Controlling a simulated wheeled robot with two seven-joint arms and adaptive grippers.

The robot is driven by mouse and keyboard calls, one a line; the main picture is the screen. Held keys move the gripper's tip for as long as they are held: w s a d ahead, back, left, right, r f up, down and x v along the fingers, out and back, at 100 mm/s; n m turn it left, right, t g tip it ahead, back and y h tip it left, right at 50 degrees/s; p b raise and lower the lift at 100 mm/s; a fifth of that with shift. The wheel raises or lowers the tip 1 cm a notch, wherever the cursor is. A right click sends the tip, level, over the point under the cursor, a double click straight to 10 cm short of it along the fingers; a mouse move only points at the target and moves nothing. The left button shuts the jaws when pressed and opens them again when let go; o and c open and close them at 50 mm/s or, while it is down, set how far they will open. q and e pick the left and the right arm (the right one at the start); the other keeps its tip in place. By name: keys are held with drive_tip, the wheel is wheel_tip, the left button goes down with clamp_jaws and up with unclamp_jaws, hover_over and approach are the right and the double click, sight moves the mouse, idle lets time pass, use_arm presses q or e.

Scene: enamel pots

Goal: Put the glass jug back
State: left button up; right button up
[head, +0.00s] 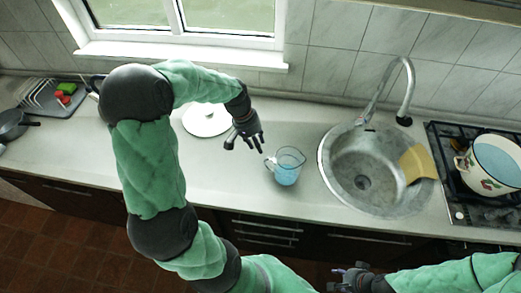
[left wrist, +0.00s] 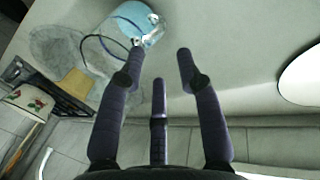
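The glass jug (head: 287,172) stands upright on the counter, left of the sink, with blue liquid in it. Its handle is on its left side. My left gripper (head: 248,142) is above the counter, left of and behind the jug, apart from it and empty. In the left wrist view the fingers of the left gripper (left wrist: 160,62) are spread, and the jug (left wrist: 128,22) shows beyond them at the top, partly cut off. My right gripper (head: 347,277) is low at the front, by the counter's front edge, far from the jug; its fingers are too small to read.
The round sink (head: 363,182) with its tap (head: 405,90) and a yellow board (head: 418,163) is right of the jug. A white round lid or plate (head: 205,121) lies behind my left arm. Counter around the jug is clear.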

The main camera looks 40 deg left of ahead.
use_arm(q)
drive_tip(key=shift+v, duration=1.05)
idle(1.4)
